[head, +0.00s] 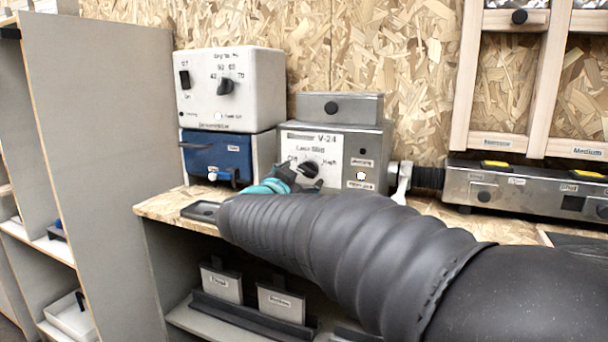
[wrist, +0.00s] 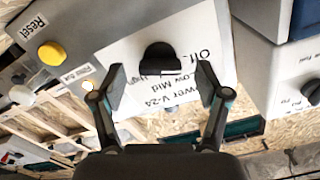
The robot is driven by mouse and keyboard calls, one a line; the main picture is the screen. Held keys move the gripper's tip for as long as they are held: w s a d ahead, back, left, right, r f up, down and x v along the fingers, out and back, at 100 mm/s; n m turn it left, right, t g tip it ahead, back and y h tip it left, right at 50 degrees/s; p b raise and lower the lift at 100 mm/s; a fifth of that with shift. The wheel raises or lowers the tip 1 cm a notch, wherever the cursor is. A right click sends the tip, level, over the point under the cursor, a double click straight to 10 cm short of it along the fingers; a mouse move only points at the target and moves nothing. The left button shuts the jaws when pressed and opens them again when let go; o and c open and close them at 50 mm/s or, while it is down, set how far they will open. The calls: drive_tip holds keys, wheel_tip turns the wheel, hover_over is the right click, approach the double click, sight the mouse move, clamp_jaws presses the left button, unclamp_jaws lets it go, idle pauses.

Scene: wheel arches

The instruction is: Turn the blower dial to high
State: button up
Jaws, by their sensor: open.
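The blower is a grey metal box with a white face plate (head: 290,140) marked V-24, with Off, Low, Mid and High labels. Its black dial (head: 309,169) is on that face, and it also shows in the wrist view (wrist: 159,57). A pale mark on the dial's edge faces the Low and Mid labels in the wrist view; the exact setting is hard to tell. My gripper (wrist: 161,84) is open and empty. Its fingers spread on either side in front of the dial, apparently not touching it. In the head view my gripper (head: 287,182) partly covers the blower's lower face.
A white box with a black knob (head: 226,87) sits on a blue unit (head: 215,157) left of the blower. A yellow Reset button (wrist: 51,53) is beside the dial. A steel panel (head: 530,190) stands at right. A tall grey partition (head: 100,150) bounds the left.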

drive_tip(key=shift+x, duration=1.1)
drive_tip(key=c, duration=1.2)
drive_tip(key=shift+o, duration=0.2)
